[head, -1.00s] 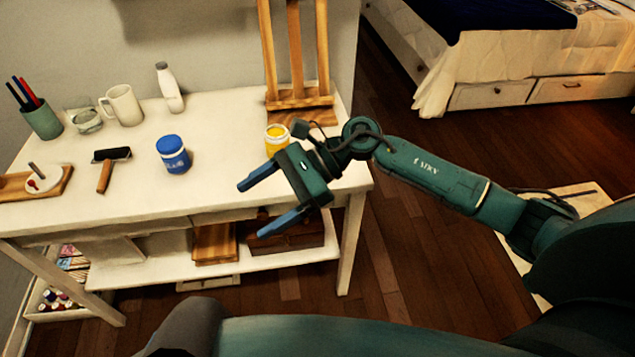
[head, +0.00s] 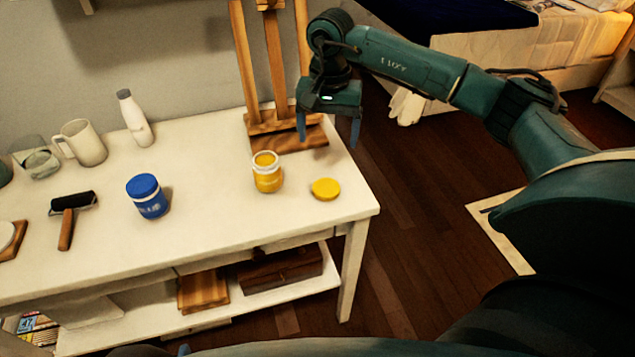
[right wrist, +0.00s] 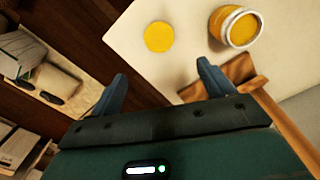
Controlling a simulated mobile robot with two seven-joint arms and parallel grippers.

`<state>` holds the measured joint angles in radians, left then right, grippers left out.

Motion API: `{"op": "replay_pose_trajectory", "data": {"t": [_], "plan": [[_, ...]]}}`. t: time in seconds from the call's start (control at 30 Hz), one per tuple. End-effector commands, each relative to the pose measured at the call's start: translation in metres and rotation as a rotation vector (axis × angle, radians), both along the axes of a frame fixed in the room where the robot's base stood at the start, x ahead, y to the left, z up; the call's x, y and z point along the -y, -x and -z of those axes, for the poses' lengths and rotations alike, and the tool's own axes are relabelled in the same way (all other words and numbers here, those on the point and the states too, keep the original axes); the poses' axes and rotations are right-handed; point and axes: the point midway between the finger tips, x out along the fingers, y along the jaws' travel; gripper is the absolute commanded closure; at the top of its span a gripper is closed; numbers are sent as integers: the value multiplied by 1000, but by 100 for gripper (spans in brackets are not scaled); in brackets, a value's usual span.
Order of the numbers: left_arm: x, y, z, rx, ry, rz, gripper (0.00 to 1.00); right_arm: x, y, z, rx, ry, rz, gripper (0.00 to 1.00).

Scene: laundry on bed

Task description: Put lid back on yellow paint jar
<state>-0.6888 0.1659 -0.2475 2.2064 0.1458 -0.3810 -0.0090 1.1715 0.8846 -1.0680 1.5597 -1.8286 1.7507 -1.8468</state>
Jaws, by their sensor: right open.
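The yellow paint jar (head: 268,174) stands upright and uncovered on the white table, with yellow paint showing at its mouth. Its yellow lid (head: 325,188) lies flat on the table to the right of the jar, apart from it. My right gripper (head: 329,140) is open and empty, pointing down above the table's back right corner, beyond the lid. In the right wrist view, the lid (right wrist: 159,37) and the jar (right wrist: 236,27) are ahead of the spread fingers (right wrist: 163,75). A small blue tip at the head view's bottom edge is too little to identify; my left gripper is not clearly seen.
A wooden easel (head: 275,65) stands behind the jar, close to my right gripper. A closed blue jar (head: 147,196), a roller (head: 68,215), a mug (head: 82,143) and a white bottle (head: 134,118) are to the left. The table's front right is clear.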

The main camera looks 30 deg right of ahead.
Motion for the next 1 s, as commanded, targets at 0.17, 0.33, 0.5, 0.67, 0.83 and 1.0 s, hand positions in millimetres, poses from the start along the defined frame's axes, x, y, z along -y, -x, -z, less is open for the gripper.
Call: {"op": "replay_pose_trajectory", "data": {"t": [0.17, 0.33, 0.5, 0.67, 0.83, 1.0], "plan": [[0, 7, 4, -18, 0, 0, 19, 0, 0, 0, -1, -1, 0, 19], [0, 7, 5, -19, 0, 0, 19, -1, 1, 9, -4, -2, 1, 19], [0, 6, 4, -16, -1, 1, 19, -1, 1, 40, -7, -2, 1, 19], [0, 5, 4, -13, -1, 1, 19, -2, 1, 67, -4, -3, 0, 19], [0, 5, 3, -11, -1, 1, 19, -2, 1, 80, 0, -3, 0, 19], [0, 4, 3, -10, -1, 1, 19, -2, 1, 80, 0, -3, 0, 19]]}}
